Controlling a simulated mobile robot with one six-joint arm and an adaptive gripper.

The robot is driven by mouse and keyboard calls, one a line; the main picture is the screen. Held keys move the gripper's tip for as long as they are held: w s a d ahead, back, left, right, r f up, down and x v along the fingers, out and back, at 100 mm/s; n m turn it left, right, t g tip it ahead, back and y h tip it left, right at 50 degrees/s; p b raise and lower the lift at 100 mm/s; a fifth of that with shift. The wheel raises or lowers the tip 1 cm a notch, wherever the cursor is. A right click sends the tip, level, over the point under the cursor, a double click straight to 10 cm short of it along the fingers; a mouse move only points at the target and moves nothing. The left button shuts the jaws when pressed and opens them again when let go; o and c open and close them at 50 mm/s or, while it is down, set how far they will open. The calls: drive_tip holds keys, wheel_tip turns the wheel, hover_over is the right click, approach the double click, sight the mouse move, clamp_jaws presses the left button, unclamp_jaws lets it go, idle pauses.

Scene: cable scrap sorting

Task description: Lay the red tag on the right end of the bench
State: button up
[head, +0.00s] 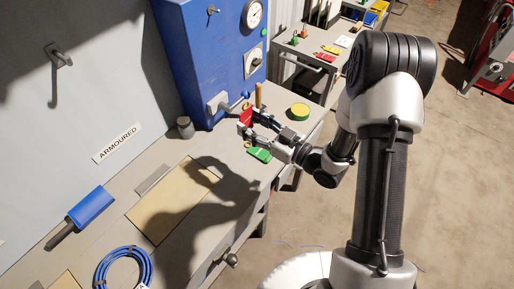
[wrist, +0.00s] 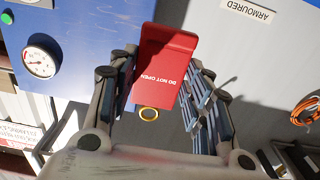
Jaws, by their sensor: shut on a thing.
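My gripper (head: 256,129) is shut on the red tag (head: 246,116) and holds it over the right part of the bench (head: 285,129), in front of the blue cabinet. In the wrist view the red tag (wrist: 165,65) lies between the two fingers (wrist: 160,92), with the words "DO NOT OPEN" on its face. My fingers cover part of the tag in the head view. How high it is above the bench is hard to tell.
The blue cabinet (head: 208,55) with a gauge (head: 254,14) stands behind. A board (head: 172,203), blue-handled tool (head: 91,206) and blue cable coil (head: 123,268) lie leftward.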

wheel_tip(320, 180, down, 18)
drive_tip(key=b, duration=0.5)
drive_tip(key=shift+r, duration=0.15)
drive_tip(key=shift+f+b, duration=0.2)
drive_tip(key=shift+b, duration=0.2)
drive_tip(key=o, duration=0.8)
